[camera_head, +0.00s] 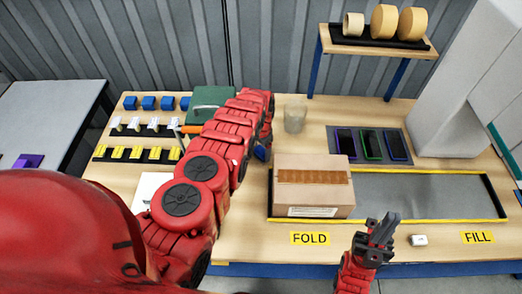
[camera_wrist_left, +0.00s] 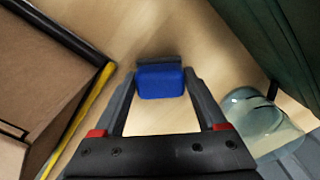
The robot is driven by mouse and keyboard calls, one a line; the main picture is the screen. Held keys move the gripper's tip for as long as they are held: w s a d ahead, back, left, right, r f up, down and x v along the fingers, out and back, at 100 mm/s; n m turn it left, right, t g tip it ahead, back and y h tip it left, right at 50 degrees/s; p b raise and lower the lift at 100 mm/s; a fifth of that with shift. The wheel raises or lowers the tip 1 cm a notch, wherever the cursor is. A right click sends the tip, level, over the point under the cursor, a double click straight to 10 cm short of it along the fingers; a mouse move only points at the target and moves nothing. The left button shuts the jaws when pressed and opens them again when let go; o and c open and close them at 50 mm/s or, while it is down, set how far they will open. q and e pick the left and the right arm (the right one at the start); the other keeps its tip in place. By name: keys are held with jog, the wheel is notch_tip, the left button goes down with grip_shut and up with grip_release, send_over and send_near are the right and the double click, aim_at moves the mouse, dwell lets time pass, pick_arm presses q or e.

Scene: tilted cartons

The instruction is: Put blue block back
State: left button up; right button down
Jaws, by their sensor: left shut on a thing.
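My left gripper (camera_wrist_left: 160,82) is shut on a blue block (camera_wrist_left: 160,80), which sits between its fingertips above the wooden table. In the head view the blue block (camera_head: 262,153) shows just right of my red left arm, left of the carton; the arm hides most of that gripper. A row of several blue blocks (camera_head: 148,103) stands at the back left of the table. My right gripper (camera_head: 382,221) is at the front, right of the FOLD label, with nothing seen in it; its finger gap is unclear.
A closed carton (camera_head: 313,183) stands on the yellow-edged grey tray (camera_head: 430,196). A green case (camera_head: 211,97) and a clear container (camera_head: 295,117) are behind the left gripper. Rows of white (camera_head: 152,124) and yellow (camera_head: 137,153) pieces are at left. Three phones (camera_head: 371,144) lie at back right.

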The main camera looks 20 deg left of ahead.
aim_at(261, 150)
pick_arm(q)
jog(key=o, duration=1.1)
jog(key=shift+r, duration=0.2)
notch_tip(261, 150, up, 9)
jog(key=shift+f+b, duration=0.2)
jog(key=shift+b, duration=0.95)
jog(key=shift+r, duration=1.6)
jog(key=shift+p, duration=0.3)
